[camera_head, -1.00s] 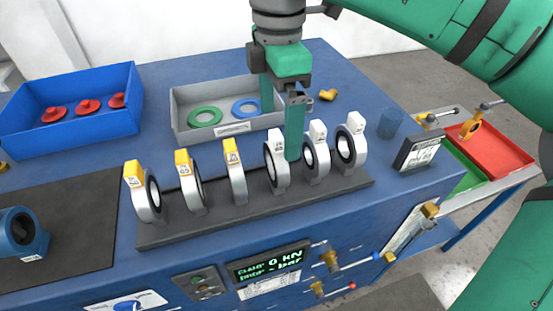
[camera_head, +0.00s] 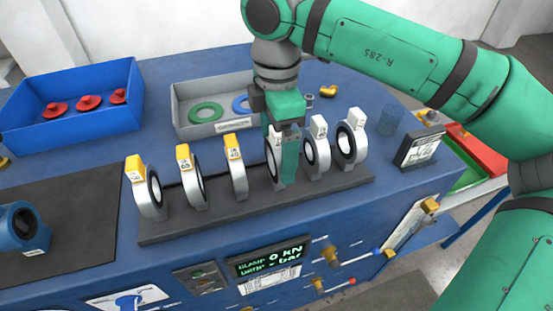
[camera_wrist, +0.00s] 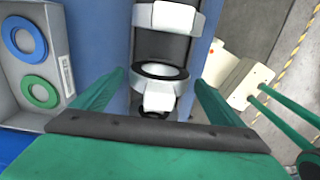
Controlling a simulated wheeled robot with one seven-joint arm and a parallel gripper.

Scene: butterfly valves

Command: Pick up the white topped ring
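Three white-topped rings stand upright in the right half of a dark rack (camera_head: 220,211). They are the left one (camera_head: 272,164), the middle one (camera_head: 316,155) and the right one (camera_head: 350,147). My gripper (camera_head: 281,170) is lowered over the left one, and its near finger hides much of that ring. In the wrist view my gripper (camera_wrist: 160,80) is open, with one finger on each side of a white-topped ring (camera_wrist: 160,72). Gaps show between the fingers and the ring. Another ring (camera_wrist: 168,16) shows at the top of that view.
Several yellow-topped rings (camera_head: 191,180) stand in the rack's left half. A grey tray (camera_head: 180,110) with a green and a blue ring lies behind the rack. A blue bin (camera_head: 70,140) with red parts is at left. A small display box (camera_head: 420,148) stands at right.

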